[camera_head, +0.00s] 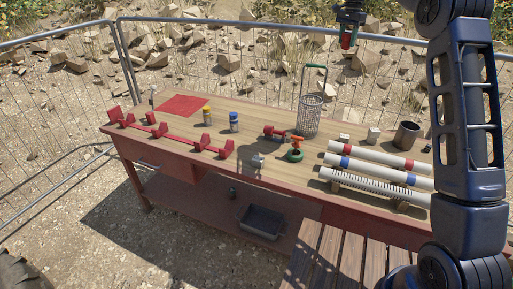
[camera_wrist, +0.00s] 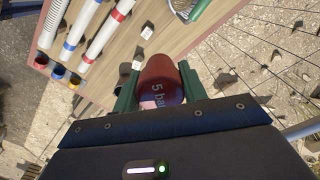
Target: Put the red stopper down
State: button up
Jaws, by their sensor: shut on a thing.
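My gripper (camera_head: 349,31) is shut on the red stopper (camera_wrist: 161,82). In the head view the stopper (camera_head: 348,41) shows small and red under my gripper, at the top of the picture. It is held in the air, high above the wooden bench (camera_head: 265,118), and touches nothing but my fingers.
A wire basket (camera_head: 309,116) with a tall handle stands at the bench's back. White pipes (camera_head: 375,162) and a dark cup (camera_head: 407,135) lie right. A red mat (camera_head: 181,105), red rack (camera_head: 175,134) and yellow and blue bottles (camera_head: 234,122) occupy the left. A mesh fence (camera_head: 260,45) runs behind.

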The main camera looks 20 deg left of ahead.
jog(key=s+a+n, duration=0.3)
jog(key=s+a, duration=0.8)
jog(key=a, duration=0.5)
jog(key=s+a+n, duration=0.3)
jog(key=s+a, duration=0.8)
jog(key=a, duration=0.4)
jog(key=f, duration=4.6)
jog(key=shift+s+a+f, duration=0.1)
jog(key=shift+a+f, duration=0.05)
jog(key=shift+a, duration=0.1)
jog(key=shift+f, duration=0.1)
jog(key=o, duration=1)
notch_tip(320, 180, up, 12)
jog(key=shift+r, duration=0.15)
